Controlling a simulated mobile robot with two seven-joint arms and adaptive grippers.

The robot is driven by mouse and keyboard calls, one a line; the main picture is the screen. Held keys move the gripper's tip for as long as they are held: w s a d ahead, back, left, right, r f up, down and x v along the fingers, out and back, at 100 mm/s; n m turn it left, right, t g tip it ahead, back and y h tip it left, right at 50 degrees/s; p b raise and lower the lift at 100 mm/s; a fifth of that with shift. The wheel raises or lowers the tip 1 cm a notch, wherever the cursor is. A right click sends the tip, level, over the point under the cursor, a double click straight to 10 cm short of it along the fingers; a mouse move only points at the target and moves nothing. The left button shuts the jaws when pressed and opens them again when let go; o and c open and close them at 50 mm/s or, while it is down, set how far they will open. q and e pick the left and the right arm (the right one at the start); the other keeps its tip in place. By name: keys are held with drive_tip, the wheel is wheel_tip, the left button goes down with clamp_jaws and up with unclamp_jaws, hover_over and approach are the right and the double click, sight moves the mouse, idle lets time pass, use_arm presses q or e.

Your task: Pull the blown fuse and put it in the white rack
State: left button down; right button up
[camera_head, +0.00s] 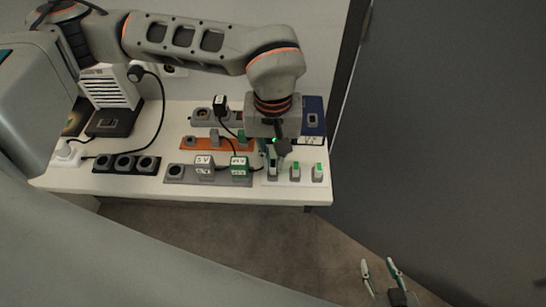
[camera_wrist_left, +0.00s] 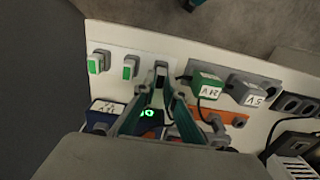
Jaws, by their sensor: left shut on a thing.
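My left gripper (camera_head: 272,157) is shut on the dark-faced fuse (camera_head: 272,170) at the left end of a short row near the table's front right. In the left wrist view the fingertips (camera_wrist_left: 161,93) close around that fuse (camera_wrist_left: 160,69); I cannot tell whether it is still seated. Two fuses with green faces, the middle one (camera_head: 295,172) and the end one (camera_head: 318,172), stand beside it. A white slotted unit (camera_head: 108,88) stands at the back left; I cannot tell whether it is the rack. My right gripper (camera_head: 378,263) is open and empty, off the table.
An orange strip (camera_head: 203,144) and a dark blue box (camera_head: 313,118) lie behind. Cables cross the table. The floor in front is clear.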

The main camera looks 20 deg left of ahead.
sight(273, 163)
use_arm(q)
drive_tip(key=shift+f, duration=0.35)
idle(0.5)
drive_tip(key=c, duration=2)
unclamp_jaws()
drive_tip(key=shift+r, duration=0.3)
wheel_tip(273, 163, up, 12)
drive_tip(key=shift+f, duration=0.25)
